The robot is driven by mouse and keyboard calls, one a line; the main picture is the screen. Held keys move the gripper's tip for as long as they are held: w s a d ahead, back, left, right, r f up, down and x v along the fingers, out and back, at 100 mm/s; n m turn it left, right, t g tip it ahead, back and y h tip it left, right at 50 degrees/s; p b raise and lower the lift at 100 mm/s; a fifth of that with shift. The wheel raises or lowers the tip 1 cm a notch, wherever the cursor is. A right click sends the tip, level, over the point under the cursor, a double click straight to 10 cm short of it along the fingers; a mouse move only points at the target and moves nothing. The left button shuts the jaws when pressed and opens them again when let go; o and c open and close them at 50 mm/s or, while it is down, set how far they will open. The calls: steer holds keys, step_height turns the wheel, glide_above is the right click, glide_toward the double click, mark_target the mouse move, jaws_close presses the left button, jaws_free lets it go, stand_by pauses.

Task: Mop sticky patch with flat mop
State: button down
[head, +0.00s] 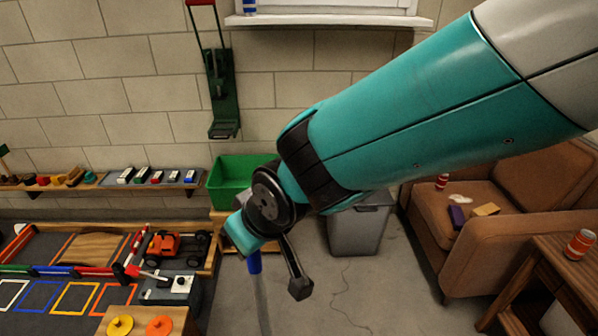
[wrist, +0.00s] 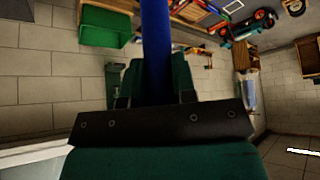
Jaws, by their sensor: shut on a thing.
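My gripper (wrist: 160,88) is shut on the flat mop's blue handle (wrist: 157,45), which runs up through the wrist view between the dark jaws. In the head view the blue grip (head: 254,263) shows just below my wrist, with a grey shaft (head: 262,303) running down out of the bottom edge. The shaft looks near upright. The mop's flat head is out of view. I cannot make out a sticky patch on the visible floor.
A grey bin (head: 357,232) and green crate (head: 232,178) stand by the wall. A brown sofa (head: 480,240) and wooden table (head: 560,270) are right. A track table (head: 60,270) with an orange car (head: 172,245) is left.

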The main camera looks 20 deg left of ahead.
steer(key=w+d+b, duration=0.1)
steer(key=w+d, duration=0.2)
steer(key=d, duration=0.6)
steer(key=w+d+b, duration=0.1)
steer(key=w+d, duration=0.2)
steer(key=d, duration=0.7)
steer(key=shift+w+f, duration=0.15)
stand_by(1.3)
steer(key=w+d, duration=0.3)
steer(key=d, duration=0.6)
steer(key=w+d+b, duration=0.1)
steer(key=w+d, duration=0.2)
steer(key=d, duration=0.7)
steer(key=shift+w+d, duration=0.15)
stand_by(1.4)
step_height(320, 180, up, 6)
steer(key=p, duration=0.4)
stand_by(0.3)
